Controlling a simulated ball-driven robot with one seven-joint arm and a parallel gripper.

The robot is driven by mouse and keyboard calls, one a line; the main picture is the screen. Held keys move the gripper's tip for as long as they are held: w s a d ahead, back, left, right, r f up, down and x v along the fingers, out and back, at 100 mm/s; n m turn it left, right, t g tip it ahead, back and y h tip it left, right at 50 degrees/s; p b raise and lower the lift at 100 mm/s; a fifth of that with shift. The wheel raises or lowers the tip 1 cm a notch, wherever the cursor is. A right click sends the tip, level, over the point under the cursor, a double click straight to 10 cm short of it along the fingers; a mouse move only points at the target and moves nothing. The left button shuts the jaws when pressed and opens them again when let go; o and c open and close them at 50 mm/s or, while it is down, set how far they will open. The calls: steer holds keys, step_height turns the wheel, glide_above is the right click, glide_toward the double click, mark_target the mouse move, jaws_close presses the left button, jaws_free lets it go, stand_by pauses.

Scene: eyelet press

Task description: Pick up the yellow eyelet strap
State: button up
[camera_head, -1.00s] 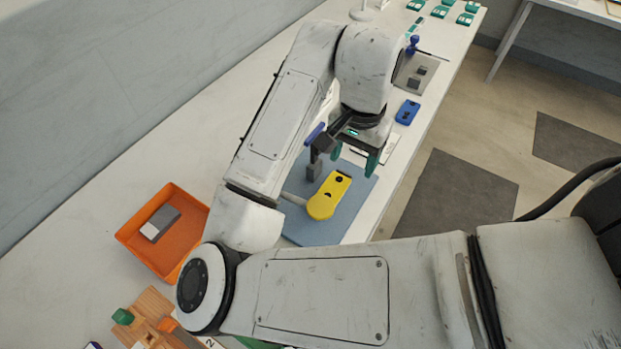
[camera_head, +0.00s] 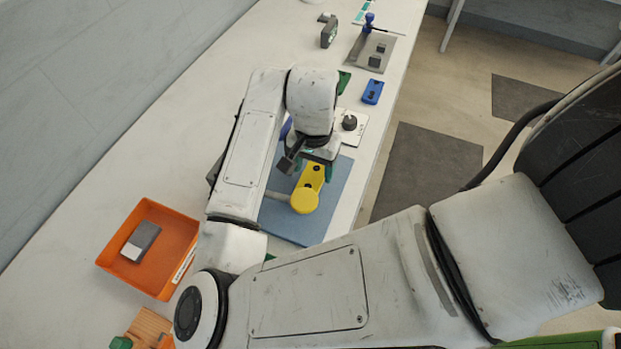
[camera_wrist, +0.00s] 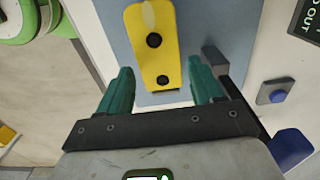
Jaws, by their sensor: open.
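The yellow eyelet strap (camera_head: 306,192) lies on the blue-grey mat (camera_head: 335,190). Its far part is partly hidden under my gripper in the head view. In the wrist view the strap (camera_wrist: 152,45) shows two dark round spots, and its near end lies between and just ahead of the fingertips. My gripper (camera_wrist: 158,80) has two green fingers set apart, one on each side of the strap's line, with nothing between them that I can see held. Whether the fingers are level with the strap is hard to tell.
An orange bin (camera_head: 150,285) with a grey block (camera_head: 141,240) stands at the left. A white plate with a dark knob (camera_head: 349,122), a blue piece (camera_head: 373,92) and a grey plate with small blocks (camera_head: 370,54) lie beyond the mat. The table's right edge is close.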

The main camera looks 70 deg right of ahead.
steer(key=shift+f, duration=0.8)
steer(key=shift+c, duration=0.2)
steer(key=c, duration=0.8)
steer(key=shift+o, duration=0.2)
steer(key=shift+r, duration=0.15)
